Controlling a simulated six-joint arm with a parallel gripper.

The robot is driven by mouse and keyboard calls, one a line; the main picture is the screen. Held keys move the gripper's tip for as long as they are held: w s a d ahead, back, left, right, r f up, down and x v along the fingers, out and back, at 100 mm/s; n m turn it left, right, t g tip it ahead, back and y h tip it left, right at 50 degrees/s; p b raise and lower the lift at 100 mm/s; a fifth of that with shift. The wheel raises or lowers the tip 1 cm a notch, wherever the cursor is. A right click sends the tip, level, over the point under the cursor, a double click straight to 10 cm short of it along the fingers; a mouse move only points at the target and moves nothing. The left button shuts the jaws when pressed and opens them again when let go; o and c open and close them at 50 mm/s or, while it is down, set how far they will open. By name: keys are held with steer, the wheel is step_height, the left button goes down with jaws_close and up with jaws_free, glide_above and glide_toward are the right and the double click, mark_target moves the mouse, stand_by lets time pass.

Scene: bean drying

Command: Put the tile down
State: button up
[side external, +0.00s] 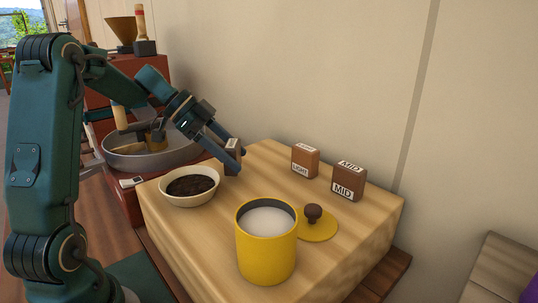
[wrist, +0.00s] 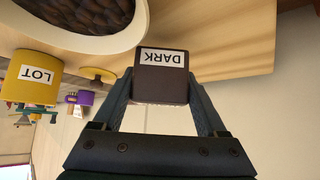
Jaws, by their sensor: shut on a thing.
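My gripper (side external: 230,157) is shut on a dark brown tile (wrist: 161,88) with a white label reading DARK. In the side view the tile (side external: 231,146) is partly hidden by the fingers, at the back left edge of the wooden block table, right of the bean bowl. I cannot tell whether its bottom touches the wood. Two other tiles stand upright on the table further right: a lighter brown LIGHT tile (side external: 305,160) and a brown MID tile (side external: 349,182).
A white bowl (side external: 188,199) of dark beans is close to my gripper. A yellow canister (side external: 266,250) with white contents stands in front, its knobbed lid (side external: 319,228) beside it. A grey round pan (side external: 158,160) lies behind my arm. The wooden top (side external: 253,172) is clear between bowl and LIGHT tile.

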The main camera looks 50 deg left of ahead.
steer(key=shift+f, duration=0.7)
steer(key=shift+f, duration=0.15)
steer(key=o, duration=1.4)
steer(key=shift+o, duration=0.2)
